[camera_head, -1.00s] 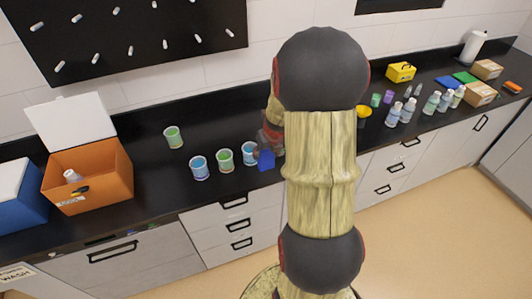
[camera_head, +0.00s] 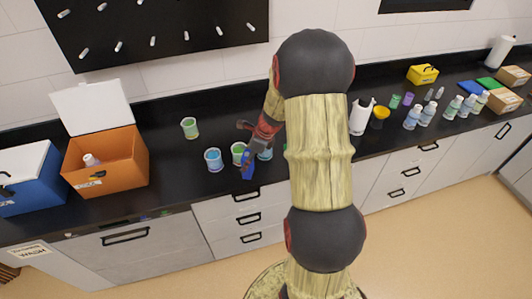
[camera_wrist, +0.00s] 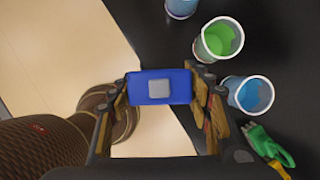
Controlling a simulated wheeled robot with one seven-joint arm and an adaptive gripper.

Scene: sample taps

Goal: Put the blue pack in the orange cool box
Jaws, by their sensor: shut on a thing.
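The blue pack (camera_wrist: 138,87) is held between the fingers of my gripper (camera_wrist: 160,95), seen in the wrist view with a grey square on its face. In the head view the blue pack (camera_head: 249,167) hangs below my gripper (camera_head: 253,150), near the counter's front edge beside the cups. My gripper is shut on it. The orange cool box (camera_head: 128,173) stands on the counter at the left with its white lid (camera_head: 92,105) open. A white bottle (camera_head: 91,159) is inside it. My gripper is well to the right of the box.
Cups stand close by: one blue (camera_head: 213,160), one green (camera_head: 238,153), another blue one (camera_head: 265,153) partly hidden, and a green one (camera_head: 189,128) farther back. A blue box (camera_head: 33,183) with a white lid is left of the orange box. Bare counter lies between cups and orange box.

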